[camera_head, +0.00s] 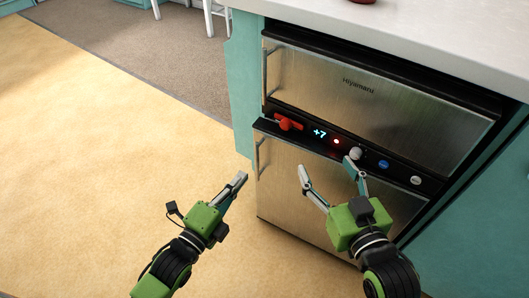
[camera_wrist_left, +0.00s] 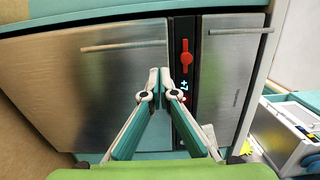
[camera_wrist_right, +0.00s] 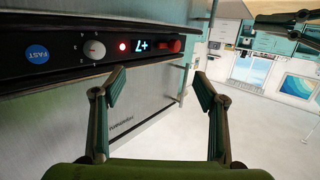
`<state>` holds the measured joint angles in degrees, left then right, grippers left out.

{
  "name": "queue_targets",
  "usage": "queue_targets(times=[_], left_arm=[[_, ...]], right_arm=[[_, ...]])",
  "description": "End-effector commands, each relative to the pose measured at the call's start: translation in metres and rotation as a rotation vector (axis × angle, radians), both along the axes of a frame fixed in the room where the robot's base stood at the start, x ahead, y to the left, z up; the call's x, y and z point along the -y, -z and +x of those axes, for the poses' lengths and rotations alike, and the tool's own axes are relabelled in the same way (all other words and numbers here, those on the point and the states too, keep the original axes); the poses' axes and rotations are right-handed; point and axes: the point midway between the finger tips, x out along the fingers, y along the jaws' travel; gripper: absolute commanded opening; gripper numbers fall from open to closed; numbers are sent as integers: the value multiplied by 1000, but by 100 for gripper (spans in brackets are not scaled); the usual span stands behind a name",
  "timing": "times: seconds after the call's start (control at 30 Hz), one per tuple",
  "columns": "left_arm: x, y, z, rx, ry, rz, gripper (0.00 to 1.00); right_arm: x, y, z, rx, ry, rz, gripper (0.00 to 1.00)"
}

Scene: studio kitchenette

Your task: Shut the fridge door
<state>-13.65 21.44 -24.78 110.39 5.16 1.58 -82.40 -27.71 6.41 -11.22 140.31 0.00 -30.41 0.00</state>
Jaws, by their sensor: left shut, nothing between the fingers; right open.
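The fridge is a steel unit under the counter, with an upper door (camera_head: 370,95) and a lower door (camera_head: 285,190), each with a bar handle at its left. A dark control panel (camera_head: 320,133) with a red knob (camera_head: 287,124) lies between them. Both doors look shut or almost shut; I cannot tell whether the lower one is slightly ajar. My left gripper (camera_head: 240,178) is shut and empty by the lower door's handle edge; it also shows in the left wrist view (camera_wrist_left: 159,75). My right gripper (camera_head: 327,168) is open and empty in front of the lower door.
A white countertop (camera_head: 430,35) overhangs the fridge, with teal cabinets (camera_head: 244,75) on both sides. The yellow floor (camera_head: 90,140) at the left is clear. White chair legs (camera_head: 209,18) stand at the back. A white box-like thing (camera_wrist_left: 295,135) shows in the left wrist view.

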Motion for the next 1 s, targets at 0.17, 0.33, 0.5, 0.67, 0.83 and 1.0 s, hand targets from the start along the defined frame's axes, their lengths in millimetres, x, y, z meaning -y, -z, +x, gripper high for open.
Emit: queue_targets(times=[0.17,0.33,0.5,0.67,0.83,1.0], left_arm=[[13,1,23,2,-1,-3,0],[26,1,46,0,-1,-4,0],[39,1,68,0,-1,-4,0],[49,2,86,-1,0,-3,0],[58,2,101,-1,0,-3,0],[63,1,110,-3,0,-3,0]], right_arm=[[-6,-30,5,143,-10,36,66],[-10,-67,4,314,-20,82,66],[-13,-103,-5,485,-29,127,66],[-13,-134,-20,645,-38,172,66],[-11,-162,-39,799,-46,216,66],[-9,-179,-55,902,-50,247,66]])
